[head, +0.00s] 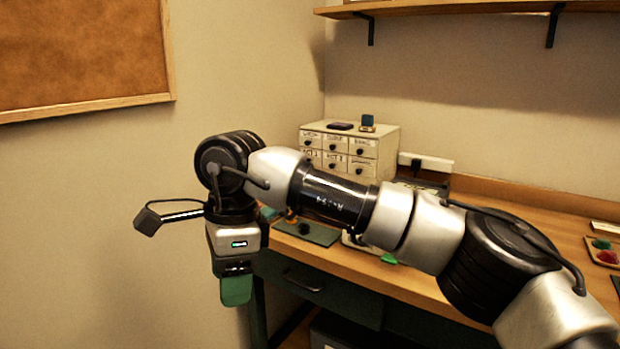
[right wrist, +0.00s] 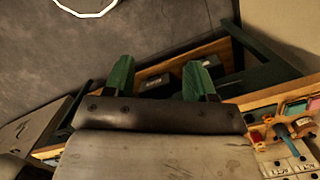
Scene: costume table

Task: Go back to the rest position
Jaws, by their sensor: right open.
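My right gripper (head: 236,288) hangs pointing down, to the left of the wooden table (head: 345,262) in the head view. My right arm reaches across the picture from the lower right, in front of the table. In the right wrist view the two green fingers of the gripper (right wrist: 158,75) stand apart with nothing between them. Beyond them lie the dark grey floor and the table's front with its drawers. My left gripper is not in view.
A white cabinet with small drawers (head: 350,150) stands on the table against the wall. A dark green mat (head: 318,235) lies near the table's left end. A tray with coloured pieces (head: 603,252) lies at the far right.

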